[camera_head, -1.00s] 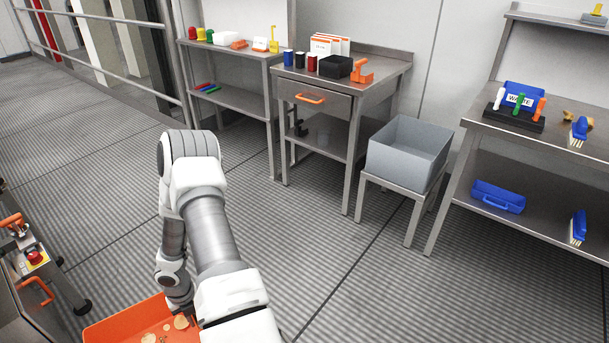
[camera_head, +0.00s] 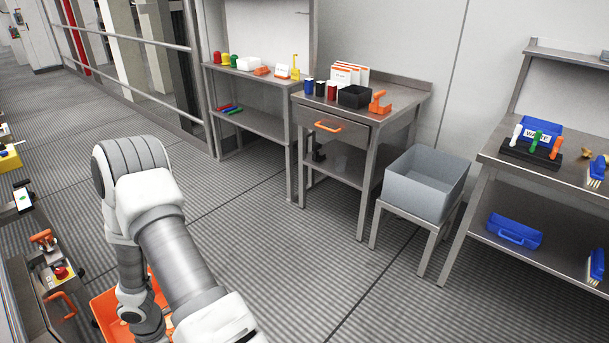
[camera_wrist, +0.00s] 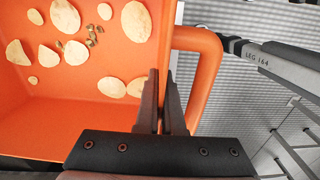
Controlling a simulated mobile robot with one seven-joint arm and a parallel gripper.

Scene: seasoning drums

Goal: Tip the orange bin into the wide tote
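The orange bin (camera_head: 105,309) is at the bottom left of the head view, largely hidden behind my arm. In the wrist view the orange bin (camera_wrist: 95,112) fills the left side, with several pale chips and a few small greenish bits inside. My gripper (camera_wrist: 163,100) has its fingers close together at the bin's rim, beside its orange loop handle (camera_wrist: 207,70), and looks shut on it. The wide tote (camera_head: 423,187) is a grey open box on a low metal stand, right of centre in the head view and well away from the bin. Its inside looks empty.
A metal drawer table (camera_head: 375,117) stands left of the tote, and a shelf bench (camera_head: 490,148) stands right of it. A cart with an orange handle (camera_head: 62,305) is close at the left. Open striped floor lies between my arm and the tote stand.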

